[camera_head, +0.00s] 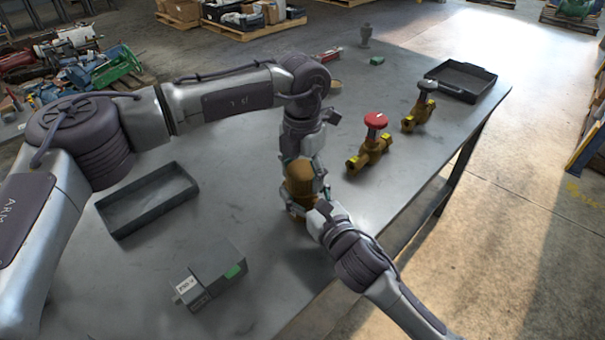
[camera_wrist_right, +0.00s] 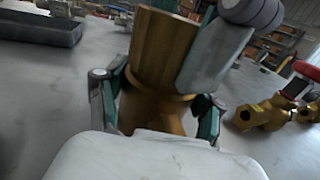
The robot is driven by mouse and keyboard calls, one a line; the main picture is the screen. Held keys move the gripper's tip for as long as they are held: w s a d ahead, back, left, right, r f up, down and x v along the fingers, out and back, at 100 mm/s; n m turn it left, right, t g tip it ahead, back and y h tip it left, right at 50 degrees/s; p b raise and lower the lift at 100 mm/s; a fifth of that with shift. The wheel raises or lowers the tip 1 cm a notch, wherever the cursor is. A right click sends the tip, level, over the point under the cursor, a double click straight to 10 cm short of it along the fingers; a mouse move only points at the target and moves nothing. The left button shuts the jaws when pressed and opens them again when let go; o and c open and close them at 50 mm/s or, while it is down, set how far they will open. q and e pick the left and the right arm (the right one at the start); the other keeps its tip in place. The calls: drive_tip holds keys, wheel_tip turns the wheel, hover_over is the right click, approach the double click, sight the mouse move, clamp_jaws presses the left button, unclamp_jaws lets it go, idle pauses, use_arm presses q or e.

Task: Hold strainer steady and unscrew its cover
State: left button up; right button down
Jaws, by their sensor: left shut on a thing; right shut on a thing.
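The brass strainer stands on the grey table, its body (camera_wrist_right: 150,120) low and its cylindrical cover (camera_head: 299,172) on top. My left gripper (camera_head: 303,165) comes down from above and is shut on the cover. My right gripper (camera_head: 303,207) reaches in from the lower right and is shut on the strainer body. In the right wrist view, its fingers (camera_wrist_right: 155,110) lie on either side of the brass below the cover. The grippers hide much of the strainer, so I cannot tell how far the cover is threaded.
A red-handled brass valve (camera_head: 371,150) and a grey-handled one (camera_head: 419,112) stand to the right. An empty grey tray (camera_head: 150,208) lies left, a black tray (camera_head: 462,82) at the far right corner.

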sight(302, 170)
use_arm(q)
drive_tip(key=shift+r, duration=1)
drive_tip(key=shift+r, duration=0.1)
drive_tip(key=shift+r, duration=1.9)
use_arm(e)
drive_tip(key=shift+c, duration=0.3)
unclamp_jaws()
